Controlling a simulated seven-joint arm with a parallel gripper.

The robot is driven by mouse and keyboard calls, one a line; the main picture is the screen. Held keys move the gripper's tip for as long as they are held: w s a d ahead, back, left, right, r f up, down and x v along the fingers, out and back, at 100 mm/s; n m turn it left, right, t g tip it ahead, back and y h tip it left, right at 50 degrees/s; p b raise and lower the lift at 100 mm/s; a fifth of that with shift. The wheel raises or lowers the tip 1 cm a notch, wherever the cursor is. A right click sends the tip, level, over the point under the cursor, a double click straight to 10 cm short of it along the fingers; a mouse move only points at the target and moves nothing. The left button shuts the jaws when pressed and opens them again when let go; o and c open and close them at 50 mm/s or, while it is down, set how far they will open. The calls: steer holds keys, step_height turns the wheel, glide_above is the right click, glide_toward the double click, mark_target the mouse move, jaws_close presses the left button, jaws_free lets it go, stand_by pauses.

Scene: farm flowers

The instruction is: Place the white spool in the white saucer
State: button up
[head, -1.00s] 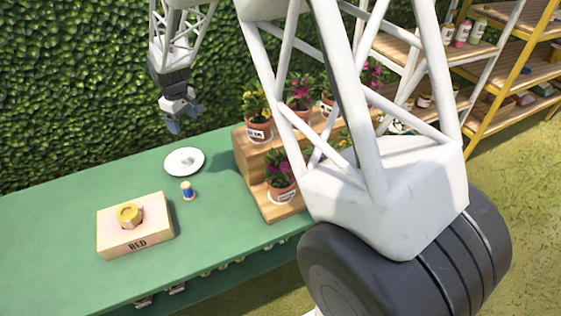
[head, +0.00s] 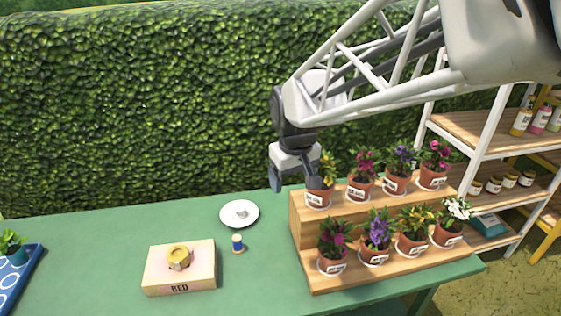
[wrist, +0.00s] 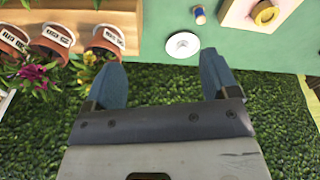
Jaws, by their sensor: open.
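A white saucer (head: 228,221) lies on the green table, left of the wooden plant stand. A small white object, which looks like the white spool (head: 240,211), rests within the saucer's rim. The saucer (wrist: 171,50) also shows in the wrist view, with a small pale shape in its middle that is too small to make out. My gripper (head: 296,182) is open and empty, above the table's back edge and up and to the right of the saucer. In the wrist view its two blue fingers (wrist: 163,78) are apart, with nothing between them.
A blue spool (head: 237,243) stands just below the saucer. A box labelled BED (head: 180,275) with a yellow roll is left of it. Potted flowers fill the two-step stand (head: 305,250) beside my gripper.

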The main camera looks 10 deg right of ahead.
steer(key=s+d+m, duration=0.3)
steer(key=s, duration=1.6)
steer(key=shift+s+d+r+t, duration=0.2)
steer(key=shift+s+t, duration=0.15)
steer(key=shift+t, duration=0.05)
